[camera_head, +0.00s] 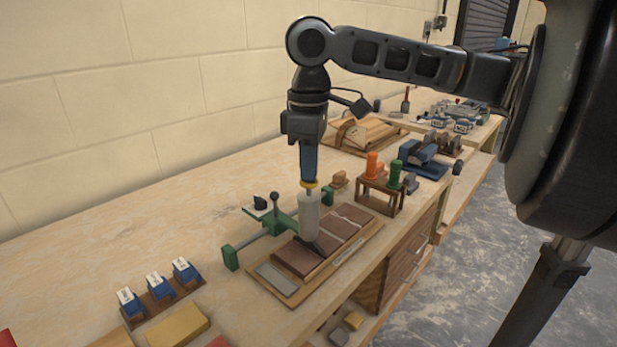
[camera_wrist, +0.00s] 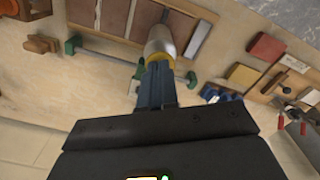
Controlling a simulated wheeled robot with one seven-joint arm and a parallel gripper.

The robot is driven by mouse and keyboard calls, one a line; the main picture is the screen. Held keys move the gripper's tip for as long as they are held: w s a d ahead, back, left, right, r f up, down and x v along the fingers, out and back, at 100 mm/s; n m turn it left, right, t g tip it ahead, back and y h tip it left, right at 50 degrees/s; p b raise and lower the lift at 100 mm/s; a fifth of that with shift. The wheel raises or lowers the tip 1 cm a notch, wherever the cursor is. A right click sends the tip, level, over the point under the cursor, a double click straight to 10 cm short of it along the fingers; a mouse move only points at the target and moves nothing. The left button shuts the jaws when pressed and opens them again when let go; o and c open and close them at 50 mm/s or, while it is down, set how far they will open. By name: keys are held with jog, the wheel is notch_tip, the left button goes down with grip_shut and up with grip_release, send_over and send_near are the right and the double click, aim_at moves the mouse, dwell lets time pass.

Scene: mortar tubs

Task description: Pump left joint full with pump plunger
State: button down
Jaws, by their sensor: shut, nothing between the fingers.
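The mortar pump is a pale grey upright cylinder (camera_head: 309,214) with a yellow collar (camera_head: 310,184) on top and a dark nozzle at its foot. It stands over the near, left part of the brown brick panel (camera_head: 296,258); the joint under the nozzle is mostly hidden. A light strip marks a joint (camera_head: 350,219) farther right. My gripper (camera_head: 309,180) is shut and points straight down onto the collar; the plunger is not visible apart from it. In the wrist view the shut fingertips (camera_wrist: 157,68) meet the yellow collar (camera_wrist: 159,57) of the pump (camera_wrist: 161,40).
A green clamp (camera_head: 278,221) with a rod lies just behind the panel. A wooden rack (camera_head: 380,194) holds orange and green tools to the right. Several blue blocks (camera_head: 158,284) and a yellow sponge-like block (camera_head: 178,326) lie at front left. The bench's back left is clear.

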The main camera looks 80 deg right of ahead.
dwell(0.3)
jog(key=shift+r+p, duration=0.75)
jog(key=shift+p, duration=0.15)
jog(key=shift+f, duration=0.2)
jog(key=shift+f+b, duration=0.55)
jog(key=shift+f, duration=0.1)
jog(key=shift+r, duration=0.15)
jog(key=shift+r+p, duration=0.7)
jog(key=shift+p, duration=0.15)
